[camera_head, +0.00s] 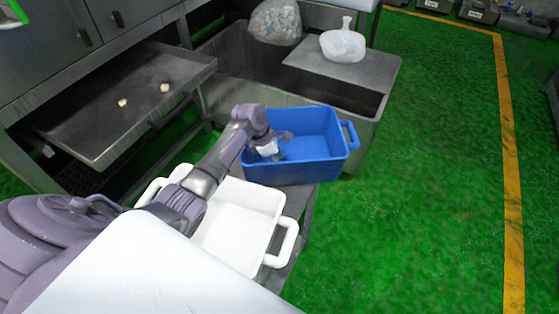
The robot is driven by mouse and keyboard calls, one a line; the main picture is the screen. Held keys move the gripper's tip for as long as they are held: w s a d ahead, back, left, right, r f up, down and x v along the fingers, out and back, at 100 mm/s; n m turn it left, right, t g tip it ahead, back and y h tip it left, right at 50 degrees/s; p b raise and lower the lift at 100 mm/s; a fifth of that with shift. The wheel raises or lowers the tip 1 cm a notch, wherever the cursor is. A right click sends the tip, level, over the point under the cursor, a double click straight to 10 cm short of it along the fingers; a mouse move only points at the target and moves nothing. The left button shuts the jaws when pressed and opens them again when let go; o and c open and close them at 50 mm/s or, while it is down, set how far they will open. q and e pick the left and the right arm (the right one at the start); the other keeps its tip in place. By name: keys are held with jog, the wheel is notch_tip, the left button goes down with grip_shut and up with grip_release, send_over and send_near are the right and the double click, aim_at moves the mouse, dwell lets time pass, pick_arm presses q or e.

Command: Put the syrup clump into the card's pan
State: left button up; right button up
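My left arm reaches from the lower left across a white pan (235,215). My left gripper (277,147) is over the left part of a blue pan (305,172), at or inside its rim. A small pale patch shows at the gripper; I cannot tell whether it is a held thing or part of the gripper. The fingers are too small to read as open or shut. Two small yellowish clumps (165,87) (122,102) lie apart on a metal tray (95,135) at the left. No readable card shows. My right gripper is not in view.
The two pans stand side by side on a metal stand. Green floor (430,180) is clear at the right.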

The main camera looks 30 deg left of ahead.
pick_arm(q)
jog(key=shift+r, duration=0.1)
jog(key=p+v, duration=0.1)
jog(key=v, duration=1.1)
